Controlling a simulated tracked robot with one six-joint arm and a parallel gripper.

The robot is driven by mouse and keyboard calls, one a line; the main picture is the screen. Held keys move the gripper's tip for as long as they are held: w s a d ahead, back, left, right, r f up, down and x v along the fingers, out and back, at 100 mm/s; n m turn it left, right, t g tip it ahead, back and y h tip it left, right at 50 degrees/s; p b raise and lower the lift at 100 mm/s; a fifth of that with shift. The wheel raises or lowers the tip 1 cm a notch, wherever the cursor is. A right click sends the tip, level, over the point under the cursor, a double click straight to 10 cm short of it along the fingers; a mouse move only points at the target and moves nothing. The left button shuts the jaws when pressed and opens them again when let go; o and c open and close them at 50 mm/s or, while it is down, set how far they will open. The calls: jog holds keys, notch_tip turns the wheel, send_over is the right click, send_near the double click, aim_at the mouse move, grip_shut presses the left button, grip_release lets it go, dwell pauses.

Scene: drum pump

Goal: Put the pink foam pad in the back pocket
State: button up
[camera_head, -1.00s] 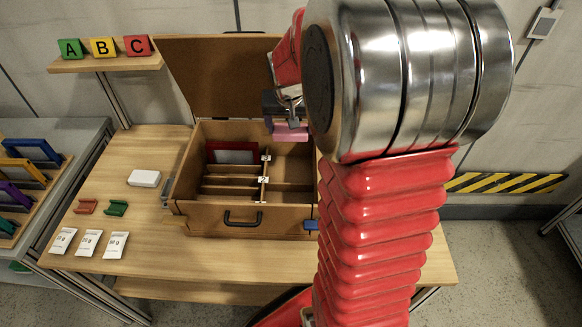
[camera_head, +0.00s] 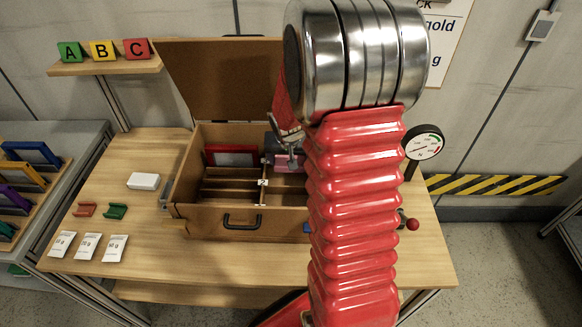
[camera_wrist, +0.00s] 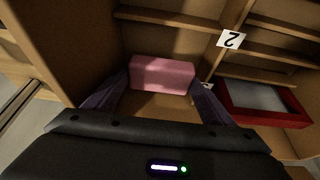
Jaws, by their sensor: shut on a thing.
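The pink foam pad (camera_wrist: 162,74) is held between the two fingers of my gripper (camera_wrist: 160,92) in the wrist view. In the head view the pad (camera_head: 289,165) shows as a small pink patch beside my gripper (camera_head: 287,158), at the back right of the open brown case (camera_head: 196,223). The pad is inside the case outline, to the right of the middle divider. I cannot tell whether it touches the case floor. My arm hides much of the right half of the case.
A red-framed panel (camera_head: 231,149) stands in the back left of the case. Slatted dividers and a "2" label (camera_wrist: 231,39) are near the pad. The raised lid (camera_head: 215,80) stands behind. A dial gauge (camera_head: 424,143) stands to the right. A white block (camera_head: 143,181) lies left of the case.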

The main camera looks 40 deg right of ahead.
jog(key=shift+f, duration=2)
jog(key=o, duration=0.8)
jog(key=shift+f, duration=0.1)
jog(key=shift+v, duration=6.1)
